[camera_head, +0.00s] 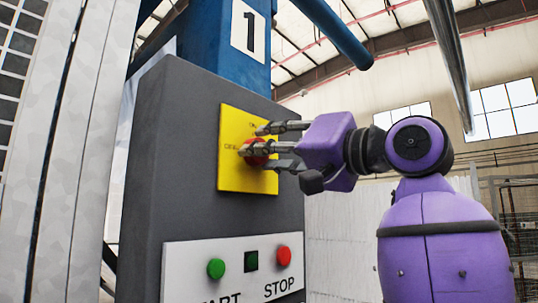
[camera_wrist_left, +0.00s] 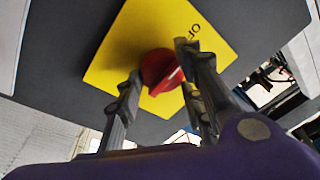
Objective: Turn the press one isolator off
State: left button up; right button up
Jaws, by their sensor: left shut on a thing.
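The press one isolator is a red rotary knob (camera_head: 256,148) on a yellow plate (camera_head: 230,178), fixed to the dark grey front of the control box. The wrist view also shows the red knob (camera_wrist_left: 158,70) on the yellow plate (camera_wrist_left: 110,70). My left gripper (camera_head: 260,150) is at the knob with its fingers on either side, shut on it. In the wrist view a pale mark on the knob points towards the right finger. Part of an "OF" label shows beside that finger, which hides the rest. My right gripper is in neither view.
Below the plate, a white panel (camera_head: 180,260) carries a green start button (camera_head: 216,268), a small dark green square (camera_head: 251,261) and a red stop button (camera_head: 284,253). A blue column (camera_head: 215,45) with a "1" sign (camera_head: 248,30) rises behind the box. Pale panels stand at left.

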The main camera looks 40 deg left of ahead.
pick_arm(q)
jog(key=shift+w+f, duration=0.1)
jog(key=shift+f, duration=0.1)
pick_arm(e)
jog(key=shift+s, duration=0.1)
pick_arm(q)
jog(key=o, duration=0.8)
jog(key=shift+o, duration=1.2)
jog(key=shift+w, duration=0.15)
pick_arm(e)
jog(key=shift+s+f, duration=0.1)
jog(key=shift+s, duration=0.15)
pick_arm(q)
jog(key=shift+r, duration=0.1)
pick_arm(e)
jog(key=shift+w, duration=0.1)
pick_arm(q)
jog(key=s+d+f, duration=0.1)
jog(key=d, duration=1.1)
jog(key=shift+f, duration=0.4)
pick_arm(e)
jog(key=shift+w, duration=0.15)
pick_arm(q)
jog(key=shift+a, duration=0.1)
